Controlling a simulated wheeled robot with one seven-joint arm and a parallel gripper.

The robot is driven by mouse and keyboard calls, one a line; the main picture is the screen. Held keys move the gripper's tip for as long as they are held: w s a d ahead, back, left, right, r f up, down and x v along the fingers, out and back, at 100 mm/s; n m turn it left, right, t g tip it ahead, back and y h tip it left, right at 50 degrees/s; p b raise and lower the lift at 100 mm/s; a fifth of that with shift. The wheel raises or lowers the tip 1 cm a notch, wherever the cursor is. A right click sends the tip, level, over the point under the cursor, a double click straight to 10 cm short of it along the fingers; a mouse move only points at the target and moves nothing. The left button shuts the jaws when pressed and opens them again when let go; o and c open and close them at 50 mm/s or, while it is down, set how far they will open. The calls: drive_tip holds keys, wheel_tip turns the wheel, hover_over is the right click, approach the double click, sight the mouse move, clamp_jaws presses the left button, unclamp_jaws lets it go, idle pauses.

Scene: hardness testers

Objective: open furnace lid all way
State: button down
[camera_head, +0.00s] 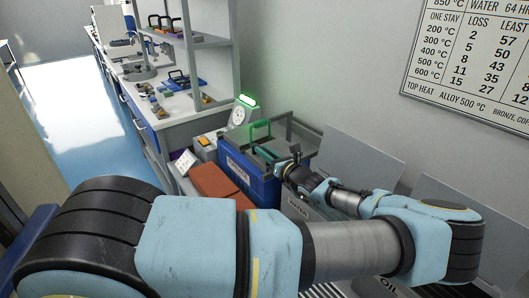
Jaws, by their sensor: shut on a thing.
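The furnace (248,180) is a blue box with a label on its front and a grey top, standing near the middle of the head view. A green handle (261,128) shows at its back upper part. My gripper (277,158) is at the right side of the furnace top, small and dark in the view. It is shut on what looks like a part of the furnace lid. My wrist hides much of the contact and the right side of the top, so the lid's angle is hard to tell.
A dial with a green light (241,113) stands behind the furnace. Red-brown blocks (212,181) lie left of it. A tank marked WATER (298,207) and another marked OIL (388,285) are at right, with upright grey panels by the wall. A workbench (180,105) with shelves stands back left.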

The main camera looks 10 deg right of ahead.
sight(283, 153)
drive_tip(key=shift+a, duration=0.15)
drive_tip(key=w+d+b, duration=0.1)
drive_tip(key=d, duration=0.1)
drive_tip(key=w+d+b, duration=0.1)
drive_tip(key=d+b, duration=0.1)
drive_tip(key=d, duration=0.1)
drive_tip(key=w+d+b, duration=0.1)
drive_tip(key=d, duration=0.1)
drive_tip(key=shift+w+d+f, duration=0.15)
drive_tip(key=shift+f, duration=0.05)
drive_tip(key=shift+d+r, duration=0.1)
drive_tip(key=shift+d, duration=0.05)
drive_tip(key=shift+r, duration=0.1)
drive_tip(key=c, duration=0.8)
unclamp_jaws()
drive_tip(key=shift+o, duration=0.2)
drive_tip(key=b+v, duration=0.3)
drive_tip(key=v, duration=0.7)
drive_tip(key=shift+s+d, duration=0.2)
drive_tip(key=shift+s, duration=0.05)
